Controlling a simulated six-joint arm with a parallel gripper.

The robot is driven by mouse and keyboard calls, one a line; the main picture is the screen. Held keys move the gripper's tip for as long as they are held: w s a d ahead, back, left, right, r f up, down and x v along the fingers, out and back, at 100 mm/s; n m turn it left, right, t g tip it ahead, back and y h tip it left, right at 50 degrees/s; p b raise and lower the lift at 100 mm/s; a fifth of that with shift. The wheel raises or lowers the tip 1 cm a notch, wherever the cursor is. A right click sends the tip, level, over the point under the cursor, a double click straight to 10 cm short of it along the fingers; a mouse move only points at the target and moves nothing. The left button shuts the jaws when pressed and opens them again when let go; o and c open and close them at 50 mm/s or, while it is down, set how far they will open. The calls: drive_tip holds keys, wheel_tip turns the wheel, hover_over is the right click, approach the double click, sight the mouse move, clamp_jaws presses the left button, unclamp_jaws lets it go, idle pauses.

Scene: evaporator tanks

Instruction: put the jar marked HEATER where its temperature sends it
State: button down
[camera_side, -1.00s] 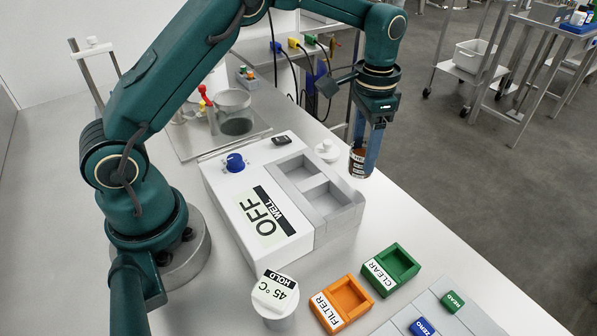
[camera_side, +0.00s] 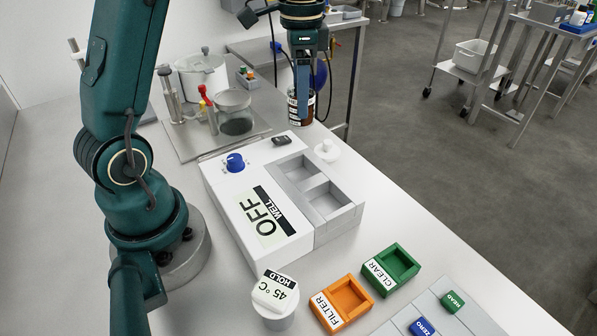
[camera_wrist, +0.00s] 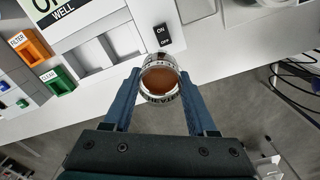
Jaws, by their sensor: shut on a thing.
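My gripper (camera_side: 302,92) is shut on a jar (camera_side: 293,108) with brown contents and a white label band. It holds the jar beyond the far end of the white WELL box (camera_side: 215,190). In the wrist view the jar (camera_wrist: 165,80) sits between the blue fingers, its label partly readable as HEATER. The box's display (camera_side: 266,216) reads OFF, and its two grey compartments (camera_side: 345,212) look empty. A round white stand (camera_side: 280,322) carries a HOLD display (camera_side: 274,292) reading 45 °C. The orange FILTER tray (camera_side: 368,301) and green CLEAR tray (camera_side: 411,271) look empty.
The box has a blue knob (camera_side: 235,162) and a black ON/OFF switch (camera_wrist: 163,36). A white knobbed lid (camera_side: 327,152) lies beside it. A metal tray (camera_side: 188,150) with glassware stands behind. HEAD (camera_side: 453,301) and ZERO (camera_side: 423,327) blocks are at front right.

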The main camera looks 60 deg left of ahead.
drive_tip(key=s+a+r, duration=0.2)
drive_tip(key=s, duration=0.3)
drive_tip(key=s+a+r, duration=0.2)
drive_tip(key=s, duration=0.3)
drive_tip(key=shift+n, duration=0.3)
drive_tip(key=shift+w+d+f, duration=0.95)
drive_tip(key=shift+d+f, duration=0.75)
drive_tip(key=shift+f, duration=0.2)
drive_tip(key=shift+w+d+f, duration=0.95)
drive_tip(key=shift+d+f, duration=0.7)
drive_tip(key=shift+f, duration=0.25)
drive_tip(key=shift+w+d+f, duration=0.95)
drive_tip(key=shift+d+f, duration=0.75)
drive_tip(key=shift+f, duration=0.2)
drive_tip(key=shift+f, duration=0.2)
